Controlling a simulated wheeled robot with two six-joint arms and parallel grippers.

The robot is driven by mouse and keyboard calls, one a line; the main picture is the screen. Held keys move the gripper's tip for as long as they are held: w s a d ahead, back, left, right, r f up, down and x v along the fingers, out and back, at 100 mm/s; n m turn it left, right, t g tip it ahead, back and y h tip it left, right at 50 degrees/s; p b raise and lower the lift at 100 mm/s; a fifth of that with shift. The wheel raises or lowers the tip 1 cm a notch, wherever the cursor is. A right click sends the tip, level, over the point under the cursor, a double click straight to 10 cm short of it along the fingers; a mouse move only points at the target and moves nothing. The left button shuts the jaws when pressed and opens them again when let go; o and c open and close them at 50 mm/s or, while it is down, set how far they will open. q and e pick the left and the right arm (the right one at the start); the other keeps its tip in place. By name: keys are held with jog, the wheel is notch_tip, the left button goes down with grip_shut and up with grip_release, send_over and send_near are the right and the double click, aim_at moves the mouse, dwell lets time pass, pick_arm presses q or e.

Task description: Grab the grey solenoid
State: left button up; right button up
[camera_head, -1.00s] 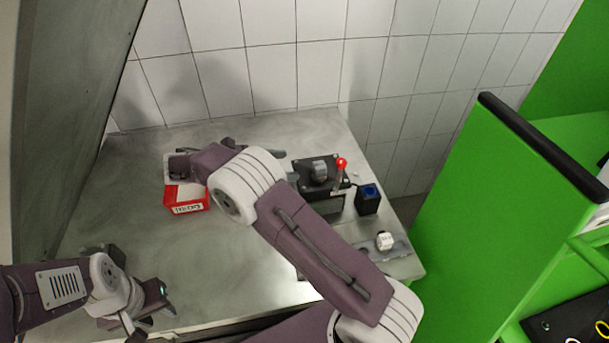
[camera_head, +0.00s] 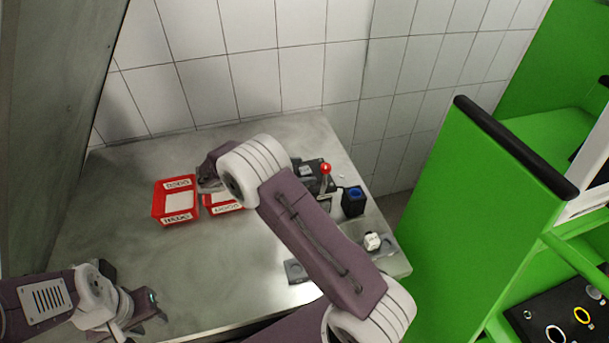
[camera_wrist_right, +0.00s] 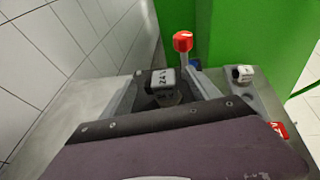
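The grey solenoid (camera_wrist_right: 163,82) is a small block marked 24V in the right wrist view. It sits on the dark pump block, and in the head view the grey solenoid (camera_head: 306,171) is partly behind my right arm. My right gripper (camera_wrist_right: 165,92) is open, with one finger on each side of the solenoid; a gap seems to remain. In the head view my right arm hides most of that gripper. My left gripper (camera_head: 154,303) is at the lower left over the table, away from the solenoid; its finger opening is unclear.
A red-knobbed lever (camera_head: 326,169) stands right beside the solenoid. A black box with a blue top (camera_head: 353,200) and a white knob (camera_head: 373,241) are further right. The table's left front is clear.

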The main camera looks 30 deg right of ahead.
aim_at(299, 170)
grip_shut()
notch_tip(299, 170, up, 10)
jog(key=shift+r+b, duration=0.1)
jog(key=shift+b, duration=0.3)
